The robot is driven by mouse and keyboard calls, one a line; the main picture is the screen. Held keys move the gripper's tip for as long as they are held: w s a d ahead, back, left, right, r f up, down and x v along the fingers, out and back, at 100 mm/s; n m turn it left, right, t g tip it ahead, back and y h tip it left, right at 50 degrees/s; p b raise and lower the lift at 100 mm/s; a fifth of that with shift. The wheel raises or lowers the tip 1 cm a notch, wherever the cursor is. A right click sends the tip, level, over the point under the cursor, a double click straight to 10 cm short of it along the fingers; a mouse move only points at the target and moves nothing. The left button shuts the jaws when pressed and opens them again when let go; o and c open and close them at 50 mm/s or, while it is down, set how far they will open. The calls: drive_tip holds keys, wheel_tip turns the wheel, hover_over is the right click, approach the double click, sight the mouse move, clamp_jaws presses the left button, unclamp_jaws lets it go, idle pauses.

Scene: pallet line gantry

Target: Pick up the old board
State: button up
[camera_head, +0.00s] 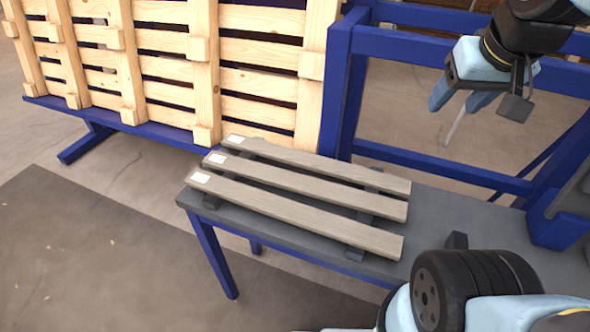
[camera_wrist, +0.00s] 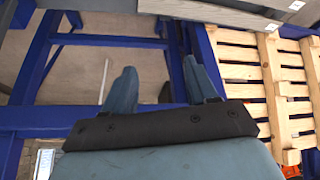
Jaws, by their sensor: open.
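Three grey weathered boards lie side by side on the grey bench (camera_head: 450,215), resting on dark cross supports. The nearest board (camera_head: 300,215), the middle board (camera_head: 310,186) and the far board (camera_head: 320,164) each have a white label at the left end. I cannot tell which one the task calls old. My gripper (camera_head: 458,104) is up at the upper right, apart from the boards, with its fingers open and nothing between them. In the wrist view its two fingers (camera_wrist: 162,85) stand spread, and parts of boards (camera_wrist: 225,12) show along the top edge.
Light wooden pallets (camera_head: 175,60) stand upright on a blue stand (camera_head: 130,125) at the left. A blue frame (camera_head: 340,85) rises behind the bench. A thin pale rod (camera_head: 455,127) shows below my gripper. Open floor (camera_head: 100,260) lies at the front left.

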drive_tip(key=o, duration=0.6)
drive_tip(key=w+a+f+n+g, duration=0.1)
drive_tip(key=w+a+f+n, duration=0.1)
drive_tip(key=w, duration=0.4)
drive_tip(key=shift+a+n, duration=0.6)
drive_tip(key=shift+a, duration=0.2)
drive_tip(key=shift+o, duration=0.2)
drive_tip(key=w+a+f+n+g, duration=0.2)
drive_tip(key=w+a+f+n, duration=0.2)
drive_tip(key=a, duration=0.3)
drive_tip(key=shift+w+f, duration=0.45)
drive_tip(key=shift+w, duration=0.4)
drive_tip(key=n+g, duration=0.3)
drive_tip(key=n, duration=0.4)
approach(297, 180)
wheel_tip(297, 180, down, 3)
drive_tip(key=shift+w+r, duration=0.1)
drive_tip(key=shift+r, duration=0.1)
drive_tip(key=shift+s+f, duration=0.2)
drive_tip(key=shift+f, duration=2.7)
